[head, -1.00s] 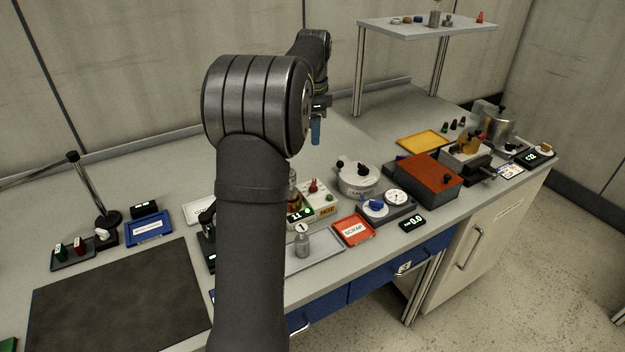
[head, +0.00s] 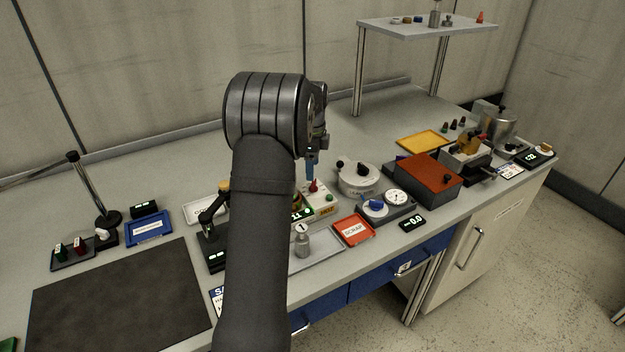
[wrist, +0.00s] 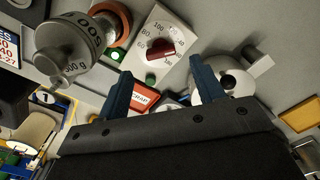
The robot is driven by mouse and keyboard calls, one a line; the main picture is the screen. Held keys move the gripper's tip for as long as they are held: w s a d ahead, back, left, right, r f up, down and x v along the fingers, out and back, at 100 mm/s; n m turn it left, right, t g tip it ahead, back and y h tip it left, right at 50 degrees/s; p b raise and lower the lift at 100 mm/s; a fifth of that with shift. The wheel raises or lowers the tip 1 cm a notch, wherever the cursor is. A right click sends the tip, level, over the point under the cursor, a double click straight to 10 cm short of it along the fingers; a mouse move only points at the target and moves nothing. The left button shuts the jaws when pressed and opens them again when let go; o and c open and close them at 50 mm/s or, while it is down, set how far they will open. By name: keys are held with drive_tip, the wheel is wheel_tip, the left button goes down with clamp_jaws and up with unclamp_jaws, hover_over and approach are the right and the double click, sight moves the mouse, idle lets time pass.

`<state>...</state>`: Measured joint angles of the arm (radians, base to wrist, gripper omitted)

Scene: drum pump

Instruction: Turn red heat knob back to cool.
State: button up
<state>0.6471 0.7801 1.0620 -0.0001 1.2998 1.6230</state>
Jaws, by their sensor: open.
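The red heat knob (wrist: 160,48) sits on a pale heater panel (wrist: 182,42) with a printed scale, in the upper middle of the wrist view. In the head view the knob (head: 314,186) stands just below my gripper (head: 311,166). In the wrist view my gripper (wrist: 162,85) is open and empty, its two blue fingers apart, with the knob showing beyond the gap between them. The fingers do not touch the knob there. A green button (wrist: 151,78) lies on the same panel below the knob. My arm hides part of the heater in the head view.
A weight marked 500 g (wrist: 65,50) stands beside the heater panel in the wrist view. A round white pot-like unit (head: 358,180) stands right of the heater.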

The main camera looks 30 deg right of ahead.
sight(313, 182)
wheel_tip(313, 182, down, 6)
drive_tip(key=shift+r, duration=0.1)
drive_tip(key=c, duration=1)
